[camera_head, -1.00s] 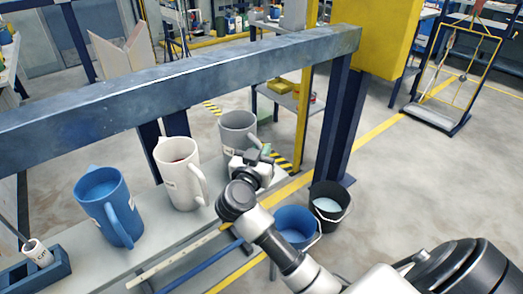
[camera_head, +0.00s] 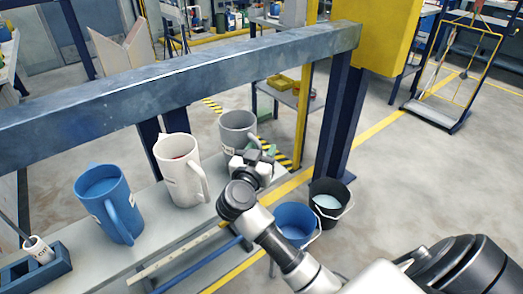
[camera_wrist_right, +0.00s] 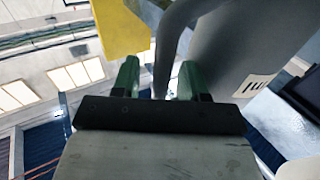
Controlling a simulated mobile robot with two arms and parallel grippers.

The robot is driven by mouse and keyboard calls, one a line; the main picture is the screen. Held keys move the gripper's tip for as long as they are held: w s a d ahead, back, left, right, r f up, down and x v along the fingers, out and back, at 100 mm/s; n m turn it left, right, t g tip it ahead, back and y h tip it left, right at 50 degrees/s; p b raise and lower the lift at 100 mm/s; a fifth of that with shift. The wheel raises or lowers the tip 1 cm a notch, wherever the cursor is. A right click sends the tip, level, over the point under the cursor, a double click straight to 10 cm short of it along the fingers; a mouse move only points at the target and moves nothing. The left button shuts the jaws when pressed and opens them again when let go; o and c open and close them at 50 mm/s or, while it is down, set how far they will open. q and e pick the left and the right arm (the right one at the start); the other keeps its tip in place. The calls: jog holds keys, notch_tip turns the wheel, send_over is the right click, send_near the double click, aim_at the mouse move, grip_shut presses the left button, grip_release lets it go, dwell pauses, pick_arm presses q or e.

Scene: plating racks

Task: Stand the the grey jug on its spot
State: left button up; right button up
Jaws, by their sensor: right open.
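The grey jug (camera_head: 236,126) stands upright at the far right end of the pale bench, beyond the white jug. Its handle side faces my right gripper (camera_head: 262,152), which partly hides its lower part. In the right wrist view the green fingers of the right gripper (camera_wrist_right: 158,80) are apart, with the curved grey handle (camera_wrist_right: 167,45) close in front of and between them. The jug body (camera_wrist_right: 245,45) with a small white label fills the upper right there. Whether the fingers touch the handle cannot be told. The jug's base and any marked spot under it are hidden. My left gripper is not in view.
A white jug (camera_head: 180,172) and a blue jug (camera_head: 108,202) stand on the bench (camera_head: 165,232) to the left. A small white cup (camera_head: 39,249) is in a blue rack. A thick beam (camera_head: 190,80) crosses above. Blue (camera_head: 296,222) and black (camera_head: 328,203) buckets stand to the right.

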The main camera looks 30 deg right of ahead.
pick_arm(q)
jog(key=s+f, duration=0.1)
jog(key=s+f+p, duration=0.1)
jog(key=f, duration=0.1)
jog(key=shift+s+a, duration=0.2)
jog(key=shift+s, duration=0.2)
pick_arm(e)
jog(key=v, duration=1.1)
